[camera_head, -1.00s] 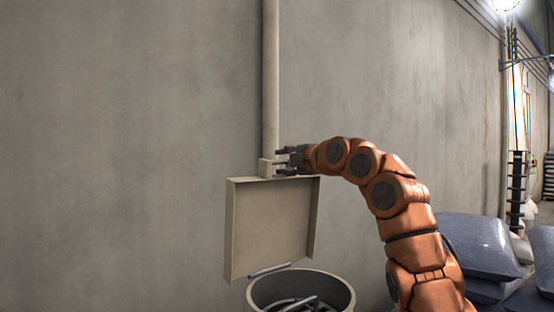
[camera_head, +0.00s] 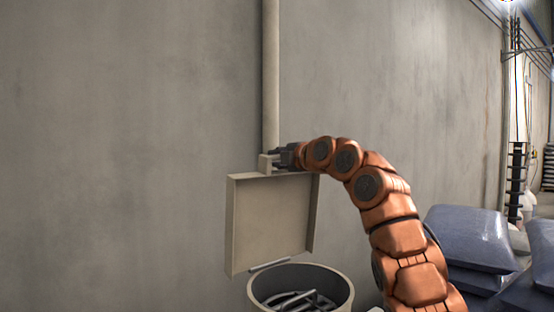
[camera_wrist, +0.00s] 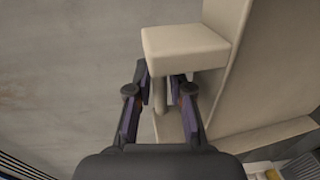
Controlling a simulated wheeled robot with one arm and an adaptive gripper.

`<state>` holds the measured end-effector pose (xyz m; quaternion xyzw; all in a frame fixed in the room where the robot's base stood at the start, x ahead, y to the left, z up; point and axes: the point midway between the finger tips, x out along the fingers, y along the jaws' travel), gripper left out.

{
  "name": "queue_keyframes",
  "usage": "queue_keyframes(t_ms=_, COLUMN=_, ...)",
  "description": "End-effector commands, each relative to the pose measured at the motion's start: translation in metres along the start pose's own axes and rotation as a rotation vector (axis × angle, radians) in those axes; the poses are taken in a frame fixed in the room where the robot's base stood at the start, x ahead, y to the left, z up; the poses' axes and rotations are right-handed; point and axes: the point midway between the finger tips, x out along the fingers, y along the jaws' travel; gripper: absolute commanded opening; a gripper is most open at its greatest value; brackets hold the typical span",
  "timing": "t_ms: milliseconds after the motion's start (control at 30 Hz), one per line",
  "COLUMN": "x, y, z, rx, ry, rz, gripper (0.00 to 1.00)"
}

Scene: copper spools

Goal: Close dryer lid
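The dryer is a round beige drum (camera_head: 343,293) with its square, beige lid (camera_head: 272,222) standing upright, open, at its back left. A small block-shaped handle (camera_head: 265,163) sits at the lid's top edge. In the wrist view the handle's block (camera_wrist: 185,47) is close ahead, with a short stem (camera_wrist: 160,97) below it. My gripper (camera_head: 282,157) is at the lid's top edge beside the handle. In the wrist view my gripper's fingers (camera_wrist: 160,80) are apart, one on each side of the stem, with gaps showing.
A bare grey wall (camera_head: 120,140) with a vertical pipe (camera_head: 271,75) stands behind the dryer. Blue-grey sacks (camera_head: 470,235) are piled at the right. Dark metal pieces (camera_head: 300,300) lie inside the drum.

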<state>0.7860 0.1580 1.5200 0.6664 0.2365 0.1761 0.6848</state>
Motion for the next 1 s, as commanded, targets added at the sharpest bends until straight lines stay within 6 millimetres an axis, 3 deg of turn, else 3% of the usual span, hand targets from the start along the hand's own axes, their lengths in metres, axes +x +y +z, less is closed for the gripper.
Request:
queue_keyframes(t_ms=167, x=-0.0001, y=0.0001, z=0.0000, rx=0.000, ry=0.000, rz=0.000, gripper=0.00)
queue_keyframes(t_ms=1000, x=-0.0038, y=-0.0022, z=0.0058, rx=-0.001, ry=-0.005, rz=0.019, gripper=0.00)
